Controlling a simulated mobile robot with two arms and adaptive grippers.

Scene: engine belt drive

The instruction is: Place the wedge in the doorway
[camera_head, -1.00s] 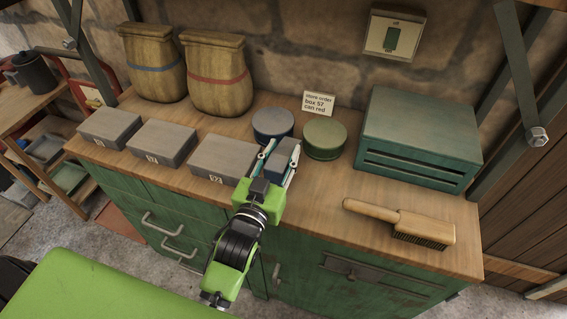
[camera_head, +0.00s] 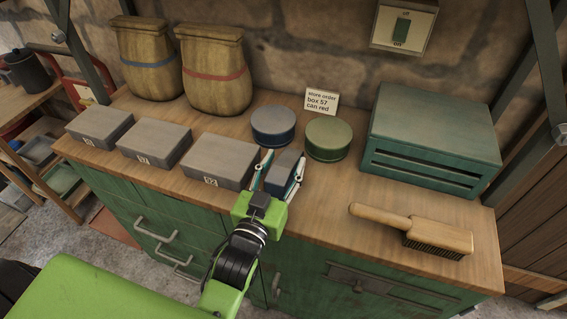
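A dark blue-grey block (camera_head: 285,168), perhaps the wedge, is at the bench's front edge, right of the grey box marked 52. My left gripper (camera_head: 281,172) has one finger on each side of this block. The fingers lie close along its sides, but I cannot tell whether they press on it. The block's lower part is hidden by the gripper, so its full shape and whether it touches the bench are unclear. No open doorway is clearly visible. My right gripper is not in view.
The wooden bench top (camera_head: 335,190) holds grey boxes (camera_head: 220,160), a blue can (camera_head: 273,125), a green can (camera_head: 327,138), a green slatted crate (camera_head: 432,135), a brush (camera_head: 415,228) and two sacks (camera_head: 217,75). A card (camera_head: 321,101) stands behind the cans. Bare bench lies between block and brush.

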